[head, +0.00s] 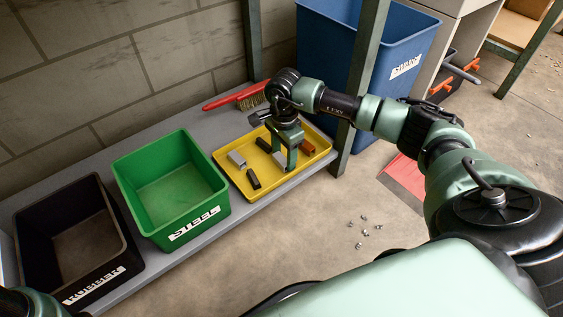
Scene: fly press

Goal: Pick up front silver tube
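A yellow tray (287,183) on the grey shelf holds several small pieces. One silver tube (237,159) lies near the tray's left side. Another silver tube (280,159) lies nearer the tray's front edge, partly hidden by my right gripper. My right gripper (284,156) points down over this front silver tube, with its two green fingers apart. I cannot tell whether the fingers touch the tube. My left gripper is not in view; only a bit of my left arm shows at the lower left corner.
Black pieces (253,178) and a copper-brown piece (307,148) lie in the tray. A green STEEL bin (205,222) and a black RUBBER bin (121,258) stand left. A red-handled brush (233,97) lies behind. A green post (361,80) and blue bin (392,50) stand right.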

